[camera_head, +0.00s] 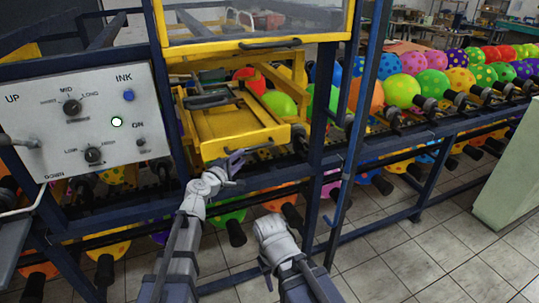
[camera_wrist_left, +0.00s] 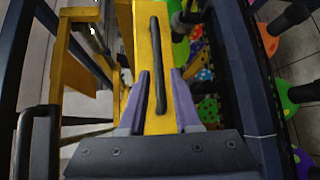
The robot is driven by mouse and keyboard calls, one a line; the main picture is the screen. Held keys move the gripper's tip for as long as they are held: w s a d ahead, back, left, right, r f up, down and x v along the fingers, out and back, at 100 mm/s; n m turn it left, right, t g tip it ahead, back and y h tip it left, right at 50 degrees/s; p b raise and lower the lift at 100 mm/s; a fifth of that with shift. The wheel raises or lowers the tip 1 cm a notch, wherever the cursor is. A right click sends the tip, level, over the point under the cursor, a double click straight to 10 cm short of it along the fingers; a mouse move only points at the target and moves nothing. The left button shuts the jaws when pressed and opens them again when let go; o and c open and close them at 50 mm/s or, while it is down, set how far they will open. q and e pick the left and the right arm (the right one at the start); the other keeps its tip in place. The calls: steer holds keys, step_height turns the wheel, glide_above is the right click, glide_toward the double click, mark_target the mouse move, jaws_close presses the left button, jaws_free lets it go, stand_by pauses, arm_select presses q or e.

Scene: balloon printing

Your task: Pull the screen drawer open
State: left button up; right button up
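The yellow screen drawer (camera_head: 232,124) sits in the machine's blue frame, below the glazed yellow panel. Its front bar (camera_wrist_left: 151,30) carries a black handle (camera_wrist_left: 157,65), seen close in the left wrist view. My left gripper (camera_head: 236,162) is at the drawer's front bar in the head view. In the left wrist view its purple fingers (camera_wrist_left: 161,88) are apart, one on each side of the handle, with gaps visible.
A control panel (camera_head: 85,122) with knobs stands left of the drawer. A yellow glazed panel (camera_head: 255,22) with a black handle is above. Rows of dotted balloons (camera_head: 402,91) on dark holders run right. Blue posts flank the drawer. Tiled floor (camera_head: 400,255) is clear at front right.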

mark_target(248, 150)
arm_select(q)
steer(key=shift+b+x, duration=0.5)
steer(key=shift+x, duration=3.55)
steer(key=shift+r, duration=0.2)
steer(key=shift+c, duration=0.2)
jaws_close()
steer(key=shift+s, duration=0.1)
